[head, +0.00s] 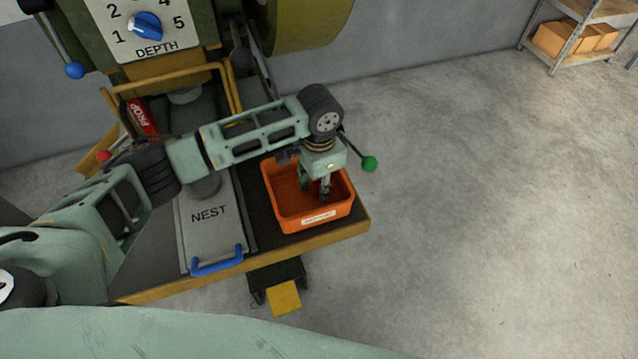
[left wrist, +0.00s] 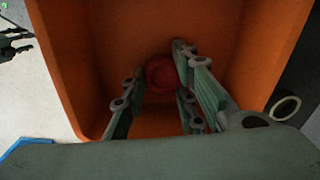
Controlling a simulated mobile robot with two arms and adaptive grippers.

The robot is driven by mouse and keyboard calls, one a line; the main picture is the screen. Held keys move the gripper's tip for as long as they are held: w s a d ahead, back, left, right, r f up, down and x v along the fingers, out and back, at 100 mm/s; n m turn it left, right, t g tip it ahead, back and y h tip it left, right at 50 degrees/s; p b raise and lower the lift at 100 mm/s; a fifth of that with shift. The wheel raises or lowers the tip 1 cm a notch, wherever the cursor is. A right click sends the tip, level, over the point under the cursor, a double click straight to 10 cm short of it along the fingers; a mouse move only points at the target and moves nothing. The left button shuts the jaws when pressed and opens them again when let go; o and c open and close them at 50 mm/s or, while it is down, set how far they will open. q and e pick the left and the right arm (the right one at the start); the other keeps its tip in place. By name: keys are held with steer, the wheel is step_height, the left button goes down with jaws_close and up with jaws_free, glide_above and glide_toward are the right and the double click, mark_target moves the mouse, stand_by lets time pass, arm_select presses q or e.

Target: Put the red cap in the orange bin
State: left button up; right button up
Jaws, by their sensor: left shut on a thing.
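The orange bin (head: 290,222) stands on the right end of the machine's table in the head view. Its inside fills most of the left wrist view (left wrist: 75,60). My left gripper (head: 322,193) points down into the bin, with its fingertips below the rim. In the left wrist view the fingers (left wrist: 158,90) are around the round red cap (left wrist: 160,72), shut on it. The cap is over the bin's floor; I cannot tell whether it touches it. In the head view the cap is mostly hidden by the fingers.
Left of the bin is a grey NEST slide (head: 208,235) with a blue handle (head: 217,262). A red PROP block (head: 142,117) stands behind it. A lever with a green knob (head: 369,163) is close to the right of my wrist. The floor at right is clear.

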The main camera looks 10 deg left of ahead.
arm_select(q)
steer(key=shift+f, duration=0.1)
steer(key=o, duration=1.1)
steer(key=shift+r, duration=0.45)
step_height(320, 180, up, 11)
steer(key=shift+r, duration=0.2)
steer(key=shift+f, duration=0.1)
